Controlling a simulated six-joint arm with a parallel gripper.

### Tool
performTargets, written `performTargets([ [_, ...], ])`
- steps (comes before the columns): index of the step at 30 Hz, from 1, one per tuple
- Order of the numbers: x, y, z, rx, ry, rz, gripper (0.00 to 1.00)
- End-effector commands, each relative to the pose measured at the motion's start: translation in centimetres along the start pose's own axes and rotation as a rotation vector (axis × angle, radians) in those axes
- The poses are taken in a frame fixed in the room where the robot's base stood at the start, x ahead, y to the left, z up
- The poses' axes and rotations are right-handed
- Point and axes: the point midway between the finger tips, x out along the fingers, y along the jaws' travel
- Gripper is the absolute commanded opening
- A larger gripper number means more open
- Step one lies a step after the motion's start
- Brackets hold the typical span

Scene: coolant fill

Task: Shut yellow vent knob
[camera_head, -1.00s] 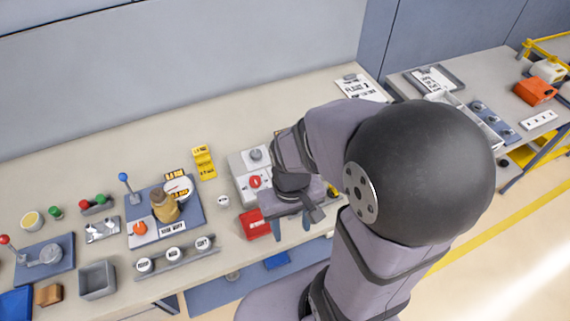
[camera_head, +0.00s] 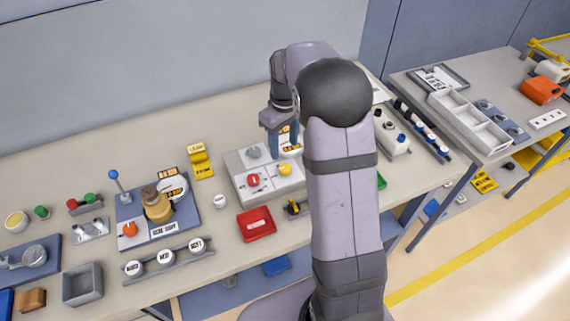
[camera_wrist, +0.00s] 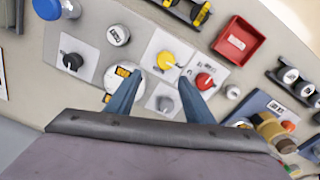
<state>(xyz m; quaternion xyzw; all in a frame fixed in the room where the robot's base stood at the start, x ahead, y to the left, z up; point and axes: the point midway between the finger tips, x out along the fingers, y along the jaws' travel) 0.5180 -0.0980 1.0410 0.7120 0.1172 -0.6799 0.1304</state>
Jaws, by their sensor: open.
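The yellow vent knob (camera_head: 285,169) sits on the front right of a pale panel box (camera_head: 240,188). In the wrist view the yellow knob (camera_wrist: 165,60) lies on a white plate, just beyond the fingertips, with a dark mark at its right side. My gripper (camera_head: 286,153) is open and empty above the back of the panel, behind the yellow knob. Its two blue fingers (camera_wrist: 158,79) point toward the panel and are apart from the yellow knob. Its height above the panel is hard to tell.
A red knob (camera_head: 253,180), a grey knob (camera_head: 253,152) and a round gauge (camera_head: 291,148) share the panel. A red tray (camera_head: 257,224) stands in front. A white jug (camera_head: 391,136) stands to the right. The pump plate (camera_head: 186,220) is to the left.

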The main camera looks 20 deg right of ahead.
Motion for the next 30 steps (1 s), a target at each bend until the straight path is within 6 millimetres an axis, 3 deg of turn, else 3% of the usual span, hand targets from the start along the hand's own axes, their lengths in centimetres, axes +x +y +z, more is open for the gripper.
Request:
performTargets([
  [7, 0.1, -0.7, 1.1, -0.207, -0.040, -0.031, 0.48],
  [17, 0.6, -0.8, 1.1, -0.238, -0.040, -0.032, 0.48],
  [30, 5.7, -0.9, 1.4, -0.236, -0.041, -0.034, 0.48],
])
